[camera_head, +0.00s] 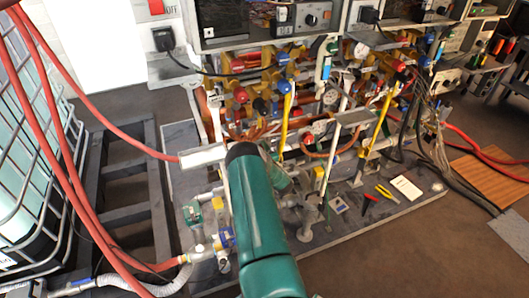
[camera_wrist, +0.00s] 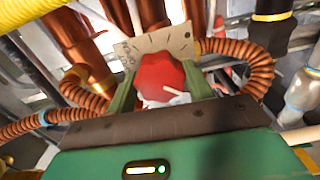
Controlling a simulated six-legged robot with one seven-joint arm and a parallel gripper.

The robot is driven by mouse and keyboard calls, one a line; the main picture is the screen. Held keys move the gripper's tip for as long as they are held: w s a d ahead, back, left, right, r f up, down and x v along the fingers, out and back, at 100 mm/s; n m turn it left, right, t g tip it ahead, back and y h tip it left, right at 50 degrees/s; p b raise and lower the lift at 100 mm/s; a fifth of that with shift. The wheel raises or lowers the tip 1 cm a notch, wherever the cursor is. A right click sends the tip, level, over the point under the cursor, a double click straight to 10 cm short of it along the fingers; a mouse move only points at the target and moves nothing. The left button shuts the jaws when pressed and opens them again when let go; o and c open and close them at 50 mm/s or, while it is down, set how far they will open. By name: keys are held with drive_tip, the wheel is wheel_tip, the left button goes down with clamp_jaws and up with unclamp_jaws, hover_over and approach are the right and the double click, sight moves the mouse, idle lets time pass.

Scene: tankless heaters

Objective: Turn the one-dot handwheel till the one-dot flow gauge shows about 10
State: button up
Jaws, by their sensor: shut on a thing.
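In the wrist view, a red handwheel (camera_wrist: 162,76) sits between the two green fingers of my gripper (camera_wrist: 162,88). The fingers are shut on its sides.
Corrugated copper hoses (camera_wrist: 238,55) and copper pipes crowd both sides of the wheel. In the head view, yellow pliers (camera_head: 386,193) and a white card (camera_head: 406,187) lie on the grey base plate. A caged tank (camera_head: 30,150) and red hoses stand at the left.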

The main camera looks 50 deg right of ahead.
drive_tip(key=o, duration=0.7)
drive_tip(key=shift+s, duration=0.1)
drive_tip(key=v, duration=1.3)
drive_tip(key=shift+s+a, duration=0.15)
drive_tip(key=shift+s, duration=0.1)
drive_tip(key=shift+s, duration=0.15)
